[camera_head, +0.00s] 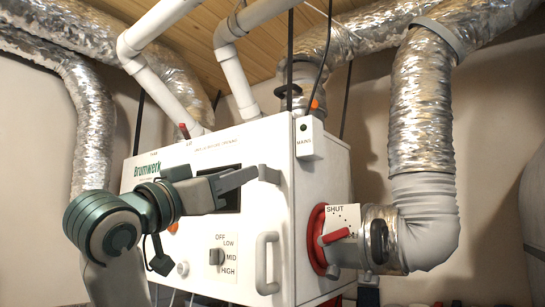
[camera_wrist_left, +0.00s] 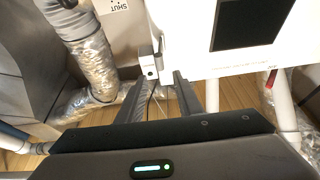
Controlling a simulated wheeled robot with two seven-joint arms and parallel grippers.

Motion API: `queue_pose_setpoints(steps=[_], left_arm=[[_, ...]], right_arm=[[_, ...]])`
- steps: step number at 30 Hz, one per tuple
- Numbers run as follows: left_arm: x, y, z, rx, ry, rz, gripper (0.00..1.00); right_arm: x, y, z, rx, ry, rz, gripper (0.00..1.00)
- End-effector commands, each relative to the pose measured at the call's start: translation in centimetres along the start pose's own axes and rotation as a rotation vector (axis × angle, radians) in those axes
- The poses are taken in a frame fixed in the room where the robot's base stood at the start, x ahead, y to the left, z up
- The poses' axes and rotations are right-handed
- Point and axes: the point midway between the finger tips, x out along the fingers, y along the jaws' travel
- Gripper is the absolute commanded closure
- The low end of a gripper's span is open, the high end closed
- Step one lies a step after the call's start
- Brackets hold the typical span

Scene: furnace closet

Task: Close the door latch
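A white furnace cabinet (camera_head: 260,143) marked "Brumwerk" fills the middle of the head view. A small grey latch piece (camera_head: 269,174) sits at the right edge of its front. It seems to show in the left wrist view as a grey tab (camera_wrist_left: 158,48) ahead of the fingers. My left gripper (camera_head: 252,175) reaches across the front, its fingertips close to the latch; contact cannot be told. In the left wrist view its two fingers (camera_wrist_left: 159,78) stand apart with nothing held between them. My right gripper is not in view.
A grey handle (camera_head: 266,263) and a selector knob (camera_head: 216,257) are on the front, low down. On the side are a red SHUT lever (camera_head: 335,236) and a MAINS box (camera_head: 308,138). Silver ducts (camera_head: 420,105) and white pipes (camera_head: 160,80) crowd above and to the right.

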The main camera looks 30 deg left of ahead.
Motion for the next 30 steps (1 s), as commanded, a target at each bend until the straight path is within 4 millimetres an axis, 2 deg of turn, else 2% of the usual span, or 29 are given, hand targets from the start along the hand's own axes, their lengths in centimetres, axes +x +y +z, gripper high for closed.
queue_pose_setpoints(steps=[3,18,24,30], left_arm=[[2.5,0.1,-0.2,-0.001,-0.006,0.001,0.68],[11.0,0.0,-0.2,0.000,-0.004,-0.001,0.68],[12.6,0.0,-0.1,0.000,-0.001,0.000,0.68],[13.0,0.0,0.0,0.001,-0.001,-0.001,0.68]], right_arm=[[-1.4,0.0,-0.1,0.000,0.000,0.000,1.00],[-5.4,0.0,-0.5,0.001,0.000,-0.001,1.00],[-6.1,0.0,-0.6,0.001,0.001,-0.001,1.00],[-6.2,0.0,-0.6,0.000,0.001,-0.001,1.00]])
